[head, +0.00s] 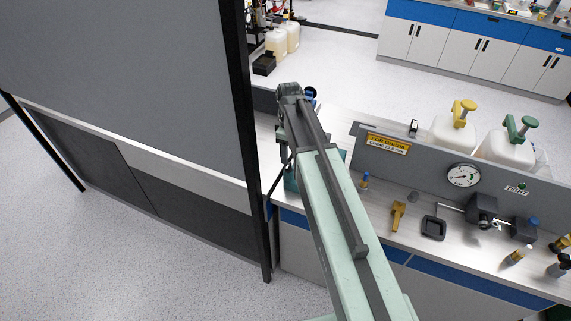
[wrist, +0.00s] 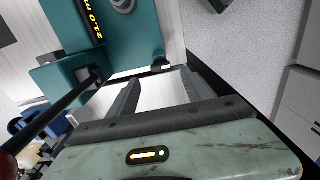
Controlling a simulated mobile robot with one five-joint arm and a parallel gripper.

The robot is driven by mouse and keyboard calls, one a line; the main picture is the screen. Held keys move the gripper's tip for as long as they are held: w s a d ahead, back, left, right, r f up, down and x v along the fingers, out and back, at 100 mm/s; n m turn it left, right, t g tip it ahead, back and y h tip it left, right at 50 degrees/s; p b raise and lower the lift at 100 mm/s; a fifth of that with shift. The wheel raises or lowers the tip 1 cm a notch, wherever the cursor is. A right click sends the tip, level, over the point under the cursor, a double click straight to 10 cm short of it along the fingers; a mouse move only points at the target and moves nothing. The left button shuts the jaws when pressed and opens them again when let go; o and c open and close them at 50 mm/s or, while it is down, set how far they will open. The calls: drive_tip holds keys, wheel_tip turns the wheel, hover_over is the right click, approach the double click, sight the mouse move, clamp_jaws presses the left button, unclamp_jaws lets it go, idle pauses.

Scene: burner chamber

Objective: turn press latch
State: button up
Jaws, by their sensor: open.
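A teal press (wrist: 140,40) with yellow lettering on a dark label fills the upper part of the wrist view. A black rod (wrist: 58,112) runs from its lower block down to the left and ends in a reddish knob at the picture's edge. I cannot tell which part is the latch. My gripper (wrist: 160,78) is open, its two fingers apart with nothing between them, just in front of the press's base. In the head view my arm hides most of the teal press (head: 290,179), and the fingers are not clear.
A tall grey partition (head: 120,75) with a black post (head: 240,110) stands left of my arm. Open floor lies beyond.

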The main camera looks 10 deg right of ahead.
sight(288, 165)
wheel_tip(288, 165, down, 6)
drive_tip(key=b, duration=0.5)
drive_tip(key=shift+f, duration=0.25)
drive_tip(key=shift+r, duration=0.1)
